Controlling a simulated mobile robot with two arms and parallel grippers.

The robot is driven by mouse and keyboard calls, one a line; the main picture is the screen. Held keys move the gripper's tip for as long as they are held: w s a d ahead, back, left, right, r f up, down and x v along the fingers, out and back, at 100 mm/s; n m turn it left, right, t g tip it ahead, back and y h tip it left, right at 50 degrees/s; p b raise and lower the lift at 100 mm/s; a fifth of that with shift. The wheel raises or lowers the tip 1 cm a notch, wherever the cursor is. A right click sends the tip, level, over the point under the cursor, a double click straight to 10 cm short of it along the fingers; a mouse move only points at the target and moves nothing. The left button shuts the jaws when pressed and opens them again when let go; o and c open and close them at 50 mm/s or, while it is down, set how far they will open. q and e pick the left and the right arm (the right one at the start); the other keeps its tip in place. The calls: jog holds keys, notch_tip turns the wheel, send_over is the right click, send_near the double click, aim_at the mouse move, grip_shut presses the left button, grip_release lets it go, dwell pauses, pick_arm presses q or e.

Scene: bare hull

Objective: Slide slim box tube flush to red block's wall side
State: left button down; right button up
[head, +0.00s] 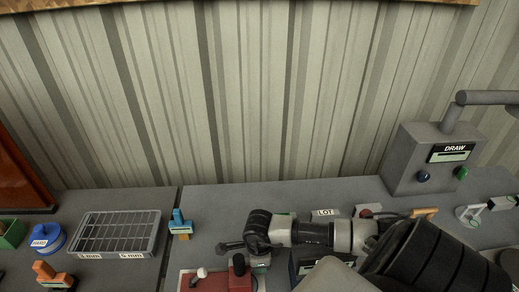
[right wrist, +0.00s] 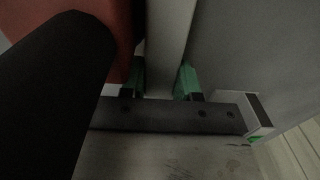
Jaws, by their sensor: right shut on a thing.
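The slim box tube (right wrist: 168,40) is a grey bar standing between the two green fingertips of my right gripper (right wrist: 162,82). My right gripper is shut on the tube, just to the right of the red block. Whether the tube touches the block is too dark to tell. In the head view my right arm hides the tube. My left gripper is not in view.
A black knob (head: 238,262) and a white knob (head: 202,272) stand up at the red block. A blue-and-orange item (head: 180,224) and a grey wire-like tray (head: 118,213) lie to the left. The grey DRAW box (head: 425,165) stands at the back right before the corrugated wall (head: 250,90).

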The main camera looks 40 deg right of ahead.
jog(key=shift+s+a, duration=0.3)
jog(key=shift+s, duration=0.05)
dwell(0.6)
jog(key=o, duration=1.1)
notch_tip(320, 180, up, 9)
jog(key=p, duration=0.6)
jog(key=shift+r+p, duration=0.1)
jog(key=shift+p, duration=0.2)
jog(key=shift+r, duration=0.8)
